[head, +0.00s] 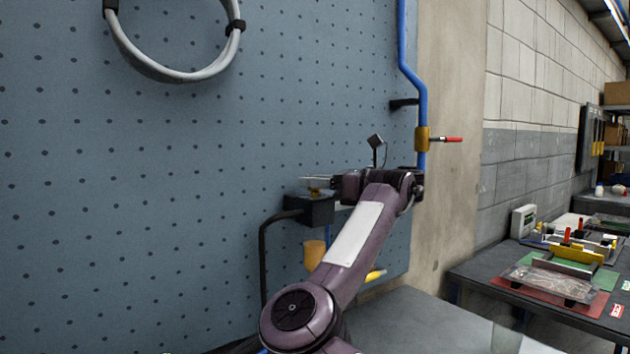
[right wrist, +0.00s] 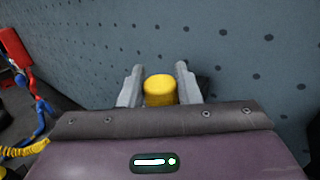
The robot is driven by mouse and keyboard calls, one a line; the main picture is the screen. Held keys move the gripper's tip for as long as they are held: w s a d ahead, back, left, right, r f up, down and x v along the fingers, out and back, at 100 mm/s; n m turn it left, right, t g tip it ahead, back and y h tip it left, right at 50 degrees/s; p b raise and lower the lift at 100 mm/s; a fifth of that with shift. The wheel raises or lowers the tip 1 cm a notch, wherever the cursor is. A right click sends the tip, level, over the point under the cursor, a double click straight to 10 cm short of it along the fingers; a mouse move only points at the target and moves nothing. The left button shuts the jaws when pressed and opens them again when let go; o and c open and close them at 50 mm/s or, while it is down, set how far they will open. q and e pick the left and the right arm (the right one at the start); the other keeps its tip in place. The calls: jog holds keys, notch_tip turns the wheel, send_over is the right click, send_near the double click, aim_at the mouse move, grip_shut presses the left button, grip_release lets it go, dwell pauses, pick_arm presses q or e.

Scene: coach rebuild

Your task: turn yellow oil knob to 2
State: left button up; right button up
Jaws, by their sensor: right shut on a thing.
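The yellow oil knob (right wrist: 160,91) shows in the right wrist view between the two grey fingers of my right gripper (right wrist: 159,84). In the head view my right gripper (head: 318,183) reaches left along the blue panel, its fingers at the knob on top of a black box (head: 309,211). The gripper is shut on the knob; only a small part of the knob shows there. No dial numbers or pointer can be read. My left gripper is in neither view.
A blue pipe (head: 411,60) with a red-handled yellow valve (head: 423,139) runs down the panel's right edge. A black hose leaves the box. An orange-yellow cup-like part (head: 314,254) is below it. A workbench (head: 480,275) with tools stands at right.

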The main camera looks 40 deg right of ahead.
aim_at(331, 197)
dwell(0.5)
jog(key=o, duration=0.9)
jog(key=shift+o, duration=0.2)
jog(key=shift+s+d, duration=0.1)
jog(key=shift+s, duration=0.05)
jog(key=b+v, duration=0.2)
jog(key=v, duration=0.1)
jog(key=shift+s+d+f, duration=0.1)
jog(key=shift+f, duration=0.2)
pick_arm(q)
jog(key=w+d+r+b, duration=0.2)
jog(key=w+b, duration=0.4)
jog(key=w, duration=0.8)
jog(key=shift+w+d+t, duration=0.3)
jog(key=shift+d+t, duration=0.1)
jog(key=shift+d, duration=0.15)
pick_arm(e)
jog(key=shift+r+v, duration=0.15)
jog(key=shift+v, duration=0.9)
jog(key=shift+r+v, duration=0.1)
jog(key=shift+v, duration=0.95)
